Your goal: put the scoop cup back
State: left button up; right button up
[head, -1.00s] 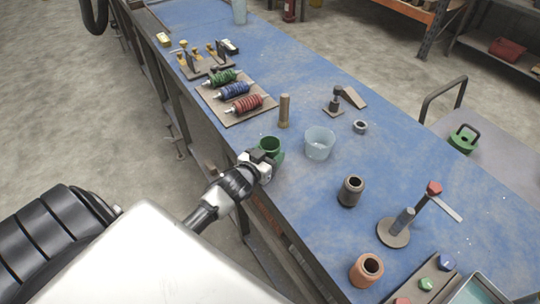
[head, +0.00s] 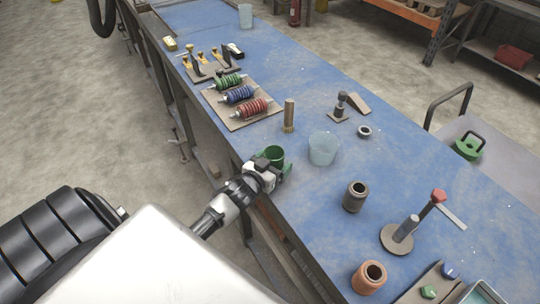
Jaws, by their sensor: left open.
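A green cup (head: 274,154), which looks like the scoop cup, is upright at the near left edge of the blue bench. My left gripper (head: 275,169) is open at the near side of this cup, very close to it. The gripper hides the cup's lower part, and I cannot tell whether the fingers touch it. A green piece shows beside the right finger; I cannot tell whether it belongs to the cup. My right gripper is not in view.
A translucent beaker (head: 323,149) stands just right of the green cup, and a brown cylinder (head: 289,115) stands behind it. A board with coloured coils (head: 238,95) lies farther back. A dark sleeve (head: 355,196) and an orange sleeve (head: 369,277) stand nearer.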

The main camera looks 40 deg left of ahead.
pick_arm(q)
jog(key=shift+s, duration=0.35)
jog(key=s+r+b, duration=0.2)
jog(key=s, duration=0.8)
jog(key=s+d+f+g, duration=0.1)
jog(key=s+f+g, duration=0.45)
jog(key=f, duration=0.95)
jog(key=s+d+f+g, duration=0.25)
jog(key=s+f, duration=0.55)
jog(key=f, duration=0.7)
jog(key=s+d+f+m+g, duration=0.1)
jog(key=s+d+f+g, duration=0.1)
jog(key=s+f, duration=0.4)
jog(key=s+d+f+m+g, duration=0.1)
jog(key=s+d+f+g, duration=0.2)
jog(key=s, duration=1.1)
notch_tip(320, 180, down, 4)
jog(key=shift+s+d+r+m+g, duration=0.1)
jog(key=shift+s+d+m+g, duration=0.15)
jog(key=shift+g, duration=0.85)
